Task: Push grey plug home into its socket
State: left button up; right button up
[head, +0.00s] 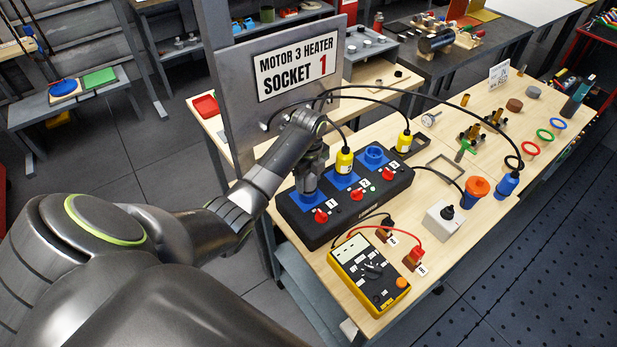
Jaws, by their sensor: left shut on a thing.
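My left gripper (311,172) points down over the blue socket 1 (307,200) at the left end of the black socket box (335,217). It is shut on what appears to be the grey plug, which is mostly hidden by the fingers. The plug is at the socket's mouth; I cannot tell how deep it sits. A sign (297,70) on the grey upright panel reads "MOTOR 3 HEATER SOCKET 1". My right gripper is not in view.
A yellow plug (344,160) stands in the middle socket, and the right socket (374,155) is empty. Another yellow plug (404,141) and a blue plug (508,184) have black cables arching over the bench. A yellow multimeter (368,272) lies in front of the box.

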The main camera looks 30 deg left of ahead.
pick_arm(q)
jog(key=shift+f, duration=0.55)
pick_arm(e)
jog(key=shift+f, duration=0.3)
pick_arm(q)
jog(key=o, duration=1.1)
jog(key=shift+r, duration=0.1)
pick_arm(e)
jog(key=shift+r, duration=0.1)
